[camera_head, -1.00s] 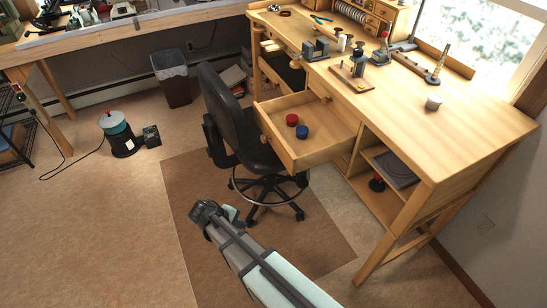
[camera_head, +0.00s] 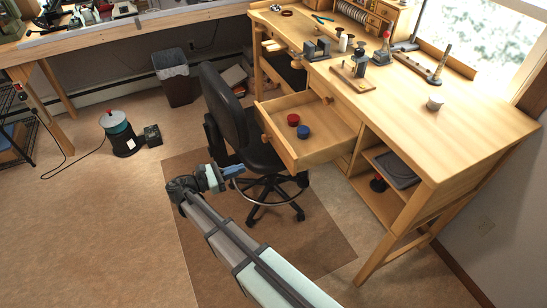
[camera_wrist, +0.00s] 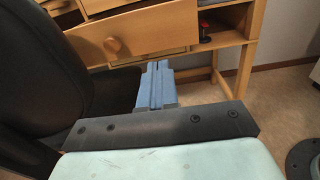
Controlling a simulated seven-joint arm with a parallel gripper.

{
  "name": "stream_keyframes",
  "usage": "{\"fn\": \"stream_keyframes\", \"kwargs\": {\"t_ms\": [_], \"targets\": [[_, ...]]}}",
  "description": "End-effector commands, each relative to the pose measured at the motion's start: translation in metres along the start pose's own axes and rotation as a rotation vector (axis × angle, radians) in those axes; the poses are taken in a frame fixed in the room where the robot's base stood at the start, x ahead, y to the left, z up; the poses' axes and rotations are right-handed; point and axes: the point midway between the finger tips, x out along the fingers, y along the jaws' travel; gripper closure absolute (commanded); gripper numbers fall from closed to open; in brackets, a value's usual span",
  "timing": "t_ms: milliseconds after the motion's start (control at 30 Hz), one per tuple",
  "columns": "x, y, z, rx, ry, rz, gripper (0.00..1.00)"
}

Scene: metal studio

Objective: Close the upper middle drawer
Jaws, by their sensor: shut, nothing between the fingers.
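The open drawer (camera_head: 318,150) sticks out from the wooden workbench (camera_head: 440,125), with a red round item (camera_head: 293,120) and a blue round item (camera_head: 303,132) inside.
A black office chair (camera_head: 236,120) stands left of the open drawer, close to my gripper; its back fills the left of the wrist view. An open shelf (camera_head: 385,190) lies right of the drawer. A brown mat (camera_head: 300,245) covers the floor.

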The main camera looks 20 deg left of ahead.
Motion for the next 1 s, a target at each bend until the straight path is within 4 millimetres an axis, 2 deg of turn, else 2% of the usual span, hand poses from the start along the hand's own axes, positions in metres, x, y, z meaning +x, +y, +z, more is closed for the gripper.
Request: {"fn": "stream_keyframes", "kwargs": {"t_ms": [167, 267, 700, 1000], "targets": [[0.007, -0.001, 0.000, -0.030, 0.001, 0.000, 1.00], [0.018, -0.001, 0.000, -0.030, 0.002, 0.000, 1.00], [0.094, -0.001, -0.001, -0.027, 0.003, -0.001, 1.00], [0.131, 0.000, -0.001, -0.026, 0.003, 0.001, 1.00]]}}
